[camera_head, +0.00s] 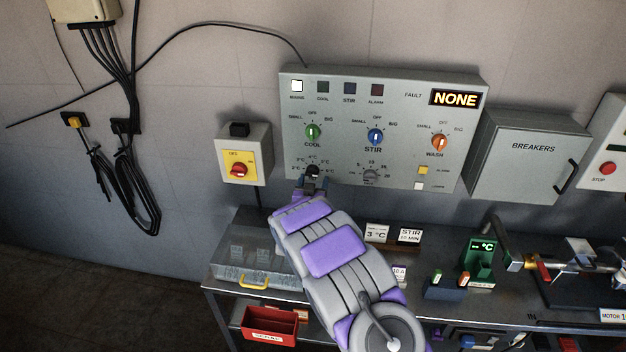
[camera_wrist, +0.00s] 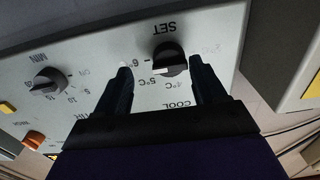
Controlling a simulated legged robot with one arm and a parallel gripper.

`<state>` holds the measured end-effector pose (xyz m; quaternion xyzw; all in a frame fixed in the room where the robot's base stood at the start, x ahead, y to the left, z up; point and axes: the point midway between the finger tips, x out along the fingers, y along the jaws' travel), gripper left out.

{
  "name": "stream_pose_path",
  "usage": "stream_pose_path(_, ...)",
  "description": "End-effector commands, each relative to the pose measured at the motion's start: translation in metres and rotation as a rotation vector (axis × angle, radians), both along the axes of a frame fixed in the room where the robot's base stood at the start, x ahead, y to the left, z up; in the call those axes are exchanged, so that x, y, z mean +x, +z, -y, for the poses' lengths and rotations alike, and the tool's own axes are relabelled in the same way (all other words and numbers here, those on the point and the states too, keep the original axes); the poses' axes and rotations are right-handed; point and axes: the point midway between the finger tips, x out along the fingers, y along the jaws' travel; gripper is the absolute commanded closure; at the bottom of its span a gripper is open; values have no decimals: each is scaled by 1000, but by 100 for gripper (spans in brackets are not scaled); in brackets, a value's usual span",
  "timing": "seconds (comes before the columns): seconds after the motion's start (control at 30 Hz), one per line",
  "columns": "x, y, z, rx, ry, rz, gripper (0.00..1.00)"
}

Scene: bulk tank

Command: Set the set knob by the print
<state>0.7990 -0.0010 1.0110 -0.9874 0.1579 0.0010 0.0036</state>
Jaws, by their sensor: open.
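The set knob (camera_head: 312,170) is a small black knob at the lower left of the grey control panel (camera_head: 400,95). In the wrist view the set knob (camera_wrist: 170,58) shows upside down, with "SET" and a temperature scale reading 4, 5 and 6 °C around it. My gripper (camera_head: 314,183) is at the panel, and in the wrist view its open fingers (camera_wrist: 160,68) stand on either side of the knob. I cannot tell whether they touch it, nor exactly where it points. A printed card reading "3 °C" (camera_head: 376,233) stands on the bench.
A "STIR 10 MIN" card (camera_head: 410,236) stands beside it. The grey minutes knob (camera_head: 371,176) is right of the set knob. Cool (camera_head: 312,132), stir (camera_head: 375,137) and wash (camera_head: 438,143) knobs sit above.

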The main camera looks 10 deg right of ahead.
Motion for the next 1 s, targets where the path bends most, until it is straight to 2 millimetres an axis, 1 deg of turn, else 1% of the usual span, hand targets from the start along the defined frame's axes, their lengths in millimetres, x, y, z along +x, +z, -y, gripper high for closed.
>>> stream_pose_path(0.03, 7, -2, -1, 1, 1, 1, 30)
stream_pose_path(0.1, 13, -3, -1, -3, 1, -2, 30)
stream_pose_path(0.3, 27, 0, 0, -5, 3, 4, 30)
stream_pose_path(0.67, 30, 0, 8, 0, 2, 0, 30)
stream_pose_path(0.77, 30, 0, 7, -1, 3, 0, 38)
stream_pose_path(1.0, 29, 0, 4, -4, 2, -1, 61)
